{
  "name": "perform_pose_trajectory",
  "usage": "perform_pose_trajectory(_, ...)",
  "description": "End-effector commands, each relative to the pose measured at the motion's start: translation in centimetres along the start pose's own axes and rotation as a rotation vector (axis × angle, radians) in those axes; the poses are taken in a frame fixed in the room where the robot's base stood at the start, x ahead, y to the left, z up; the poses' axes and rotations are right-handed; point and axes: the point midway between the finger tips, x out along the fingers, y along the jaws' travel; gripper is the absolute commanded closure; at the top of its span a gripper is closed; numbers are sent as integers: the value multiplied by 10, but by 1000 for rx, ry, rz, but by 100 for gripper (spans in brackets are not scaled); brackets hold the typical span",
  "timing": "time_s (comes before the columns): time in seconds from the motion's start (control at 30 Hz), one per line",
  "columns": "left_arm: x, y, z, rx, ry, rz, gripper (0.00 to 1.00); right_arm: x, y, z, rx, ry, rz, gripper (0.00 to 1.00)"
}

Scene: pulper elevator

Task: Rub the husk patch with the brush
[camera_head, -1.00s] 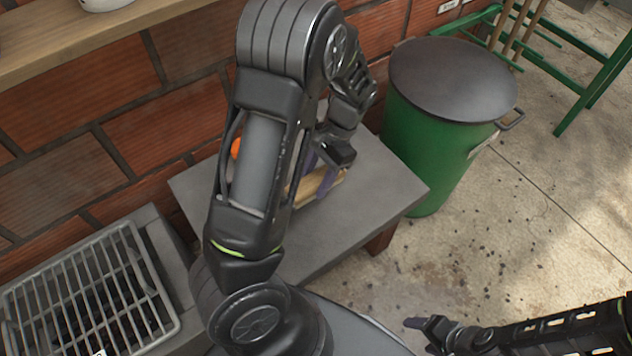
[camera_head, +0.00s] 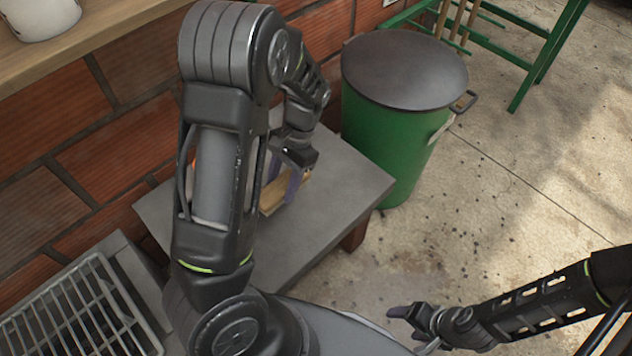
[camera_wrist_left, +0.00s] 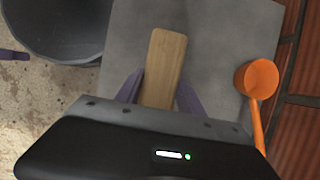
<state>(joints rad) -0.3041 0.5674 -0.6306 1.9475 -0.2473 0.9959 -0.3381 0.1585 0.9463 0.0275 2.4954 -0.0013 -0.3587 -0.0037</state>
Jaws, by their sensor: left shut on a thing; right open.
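The brush shows as a pale wooden block (camera_wrist_left: 165,62) over the grey table top. Its bristles are not visible. My left gripper (camera_head: 290,183) is shut on it, with a purple finger on each side in the left wrist view (camera_wrist_left: 160,92). I cannot tell whether the brush touches the table. My right gripper (camera_head: 400,312) is open and empty over the floor at the lower right. Dark specks (camera_head: 480,205) lie scattered on the concrete floor. I cannot tell which of them, if any, is the husk patch.
The grey table (camera_head: 335,205) stands against a brick wall. An orange scoop (camera_wrist_left: 258,80) lies beside the brush, mostly hidden behind my arm in the head view. A green lidded bin (camera_head: 390,140) stands right of the table. A metal grate (camera_head: 75,315) is at lower left.

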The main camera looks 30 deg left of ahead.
Motion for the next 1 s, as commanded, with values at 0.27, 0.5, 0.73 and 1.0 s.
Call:
perform_pose_trajectory(0.27,-62,15,-23,-76,5,8,87,-51,-20,0,1,0,0,33)
perform_pose_trajectory(0.5,-134,58,-62,-195,6,60,87,-114,-45,-1,3,0,-1,33)
perform_pose_trajectory(0.73,-159,87,-84,-255,0,106,87,-135,-53,-1,4,-1,-1,33)
perform_pose_trajectory(1.0,-157,89,-86,-259,0,109,87,-133,-52,-1,4,-1,-1,33)
